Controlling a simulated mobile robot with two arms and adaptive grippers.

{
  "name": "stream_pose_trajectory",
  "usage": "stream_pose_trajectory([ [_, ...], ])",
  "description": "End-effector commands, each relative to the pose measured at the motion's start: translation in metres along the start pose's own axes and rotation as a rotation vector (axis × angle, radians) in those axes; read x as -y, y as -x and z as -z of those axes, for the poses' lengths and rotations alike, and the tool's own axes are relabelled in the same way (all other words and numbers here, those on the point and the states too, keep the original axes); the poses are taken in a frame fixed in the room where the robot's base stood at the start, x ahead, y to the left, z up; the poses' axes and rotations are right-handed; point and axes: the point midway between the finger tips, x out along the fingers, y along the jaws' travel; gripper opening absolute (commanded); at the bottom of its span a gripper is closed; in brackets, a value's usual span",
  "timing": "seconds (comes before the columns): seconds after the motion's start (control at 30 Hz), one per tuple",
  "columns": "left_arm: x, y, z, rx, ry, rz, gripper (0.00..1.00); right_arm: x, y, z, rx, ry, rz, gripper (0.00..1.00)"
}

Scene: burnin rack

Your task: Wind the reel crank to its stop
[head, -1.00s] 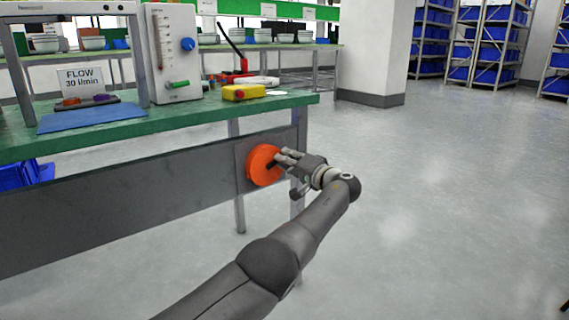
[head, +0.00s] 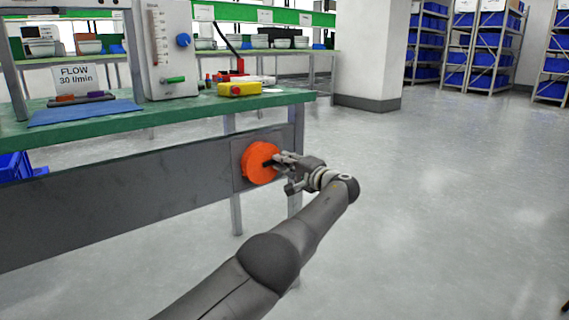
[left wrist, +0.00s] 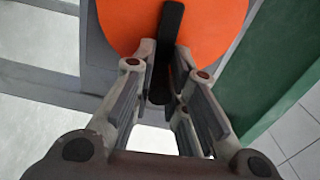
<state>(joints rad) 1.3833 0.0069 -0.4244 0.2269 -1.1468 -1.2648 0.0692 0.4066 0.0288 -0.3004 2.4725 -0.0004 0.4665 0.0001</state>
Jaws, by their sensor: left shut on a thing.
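The orange reel (head: 260,163) is mounted on a grey plate on the front panel under the green bench, near the bench's right end. It also shows in the left wrist view (left wrist: 215,25), with a dark crank arm (left wrist: 172,18) across its face. My left gripper (head: 278,162) is at the reel's right side. In the left wrist view its fingers (left wrist: 165,75) are on both sides of the crank's dark handle (left wrist: 160,88), shut on it. The handle's far end is partly hidden between the fingers. My right gripper is not in view.
The green bench (head: 150,118) carries a flow meter (head: 168,50), a blue mat (head: 85,112), a yellow box with a red button (head: 240,89) and a flow sign (head: 75,78). A pillar (head: 370,50) and blue-bin shelves stand behind. The floor at right is clear.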

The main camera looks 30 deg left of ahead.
Motion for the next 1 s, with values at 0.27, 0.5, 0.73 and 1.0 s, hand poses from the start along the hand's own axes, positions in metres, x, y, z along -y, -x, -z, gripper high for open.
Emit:
stream_pose_trajectory([
  [0.27,-0.002,0.001,0.000,-0.001,0.001,-0.003,0.30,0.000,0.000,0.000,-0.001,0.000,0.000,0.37],
  [0.5,-0.001,0.000,0.000,-0.001,0.001,-0.001,0.37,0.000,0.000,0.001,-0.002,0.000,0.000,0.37],
  [0.73,-0.001,0.003,0.001,-0.002,0.002,0.000,0.37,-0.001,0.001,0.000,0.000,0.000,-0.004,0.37],
  [1.0,-0.001,0.019,0.001,-0.002,0.002,0.001,0.37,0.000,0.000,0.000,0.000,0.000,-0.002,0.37],
])
